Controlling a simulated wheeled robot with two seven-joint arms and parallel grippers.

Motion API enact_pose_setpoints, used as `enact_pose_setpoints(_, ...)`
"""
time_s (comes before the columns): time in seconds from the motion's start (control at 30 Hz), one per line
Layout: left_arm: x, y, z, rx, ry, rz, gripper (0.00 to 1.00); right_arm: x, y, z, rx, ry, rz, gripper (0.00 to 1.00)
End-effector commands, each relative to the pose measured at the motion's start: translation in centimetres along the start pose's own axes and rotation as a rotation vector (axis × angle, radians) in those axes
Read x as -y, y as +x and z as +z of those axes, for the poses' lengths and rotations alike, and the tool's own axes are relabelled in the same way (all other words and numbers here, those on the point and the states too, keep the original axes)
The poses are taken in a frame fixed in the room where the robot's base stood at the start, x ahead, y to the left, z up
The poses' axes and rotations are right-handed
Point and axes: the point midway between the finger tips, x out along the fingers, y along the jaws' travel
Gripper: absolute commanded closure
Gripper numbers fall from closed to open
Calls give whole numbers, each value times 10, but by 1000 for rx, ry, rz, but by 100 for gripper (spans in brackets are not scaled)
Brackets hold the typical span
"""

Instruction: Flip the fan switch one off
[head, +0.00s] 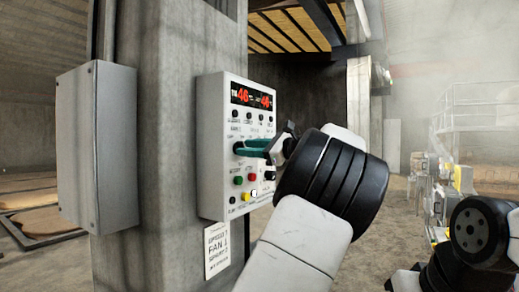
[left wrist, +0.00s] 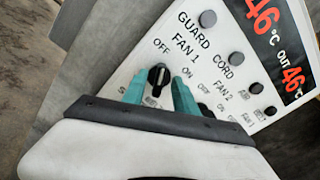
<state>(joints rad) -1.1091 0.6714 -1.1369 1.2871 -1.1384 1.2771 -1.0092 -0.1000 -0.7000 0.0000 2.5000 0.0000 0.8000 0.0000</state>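The control panel (head: 212,130) is a white box on a concrete pillar with a red digital display (head: 250,97), knobs and coloured buttons. The FAN 1 switch (left wrist: 158,78) is a small black knob below the FAN 1 label, with OFF and ON printed near it. My left gripper (head: 255,148) is at the panel with its teal fingers pointing at it. In the left wrist view the fingers (left wrist: 158,92) stand on either side of the knob, apart, with the knob between them. Whether either touches it is unclear. My right gripper does not show.
The FAN 2 knob (left wrist: 203,109) is close beside the right finger and partly hidden. Green, red and yellow buttons (head: 246,197) sit below on the panel. A grey box (head: 97,145) is on the pillar's left. A paper notice (head: 217,250) hangs below the panel.

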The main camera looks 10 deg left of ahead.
Motion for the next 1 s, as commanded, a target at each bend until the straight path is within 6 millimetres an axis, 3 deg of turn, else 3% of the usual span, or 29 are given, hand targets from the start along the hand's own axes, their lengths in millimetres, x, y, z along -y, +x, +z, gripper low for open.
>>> enact_pose_setpoints(0.23,0,1,0,0,0,0,67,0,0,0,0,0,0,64)
enact_pose_setpoints(0.4,0,1,0,0,0,0,100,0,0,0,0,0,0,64)
enact_pose_setpoints(0.63,0,1,0,-1,-14,0,100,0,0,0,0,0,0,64)
enact_pose_setpoints(1.0,-1,1,0,0,-179,0,100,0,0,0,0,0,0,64)
